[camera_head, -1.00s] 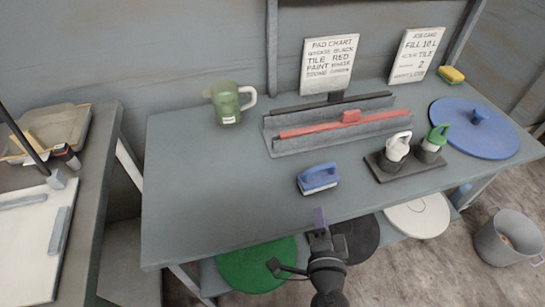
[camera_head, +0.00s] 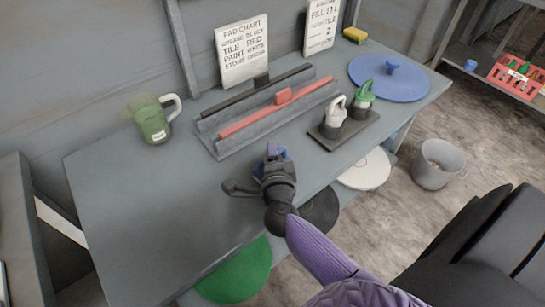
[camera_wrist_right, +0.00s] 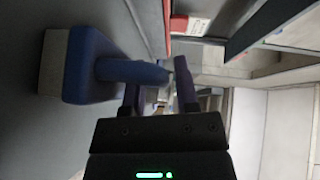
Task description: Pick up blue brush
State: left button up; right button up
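The blue brush (camera_wrist_right: 85,65) shows in the right wrist view at the left, with a blue body, a pale bristle side and a handle reaching toward my fingers. In the head view the blue brush (camera_head: 286,153) is on the grey table, mostly hidden behind my right gripper (camera_head: 272,157). My right gripper also shows in the right wrist view (camera_wrist_right: 160,90); its two fingers are apart, and the brush handle overlaps the near finger. I cannot tell whether they touch. My left gripper is not in view.
A grey rack with squeegees (camera_head: 265,115) stands just behind the brush. A green jug (camera_head: 152,122) stands at the left. The table's left part is clear.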

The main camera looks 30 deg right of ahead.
grip_shut()
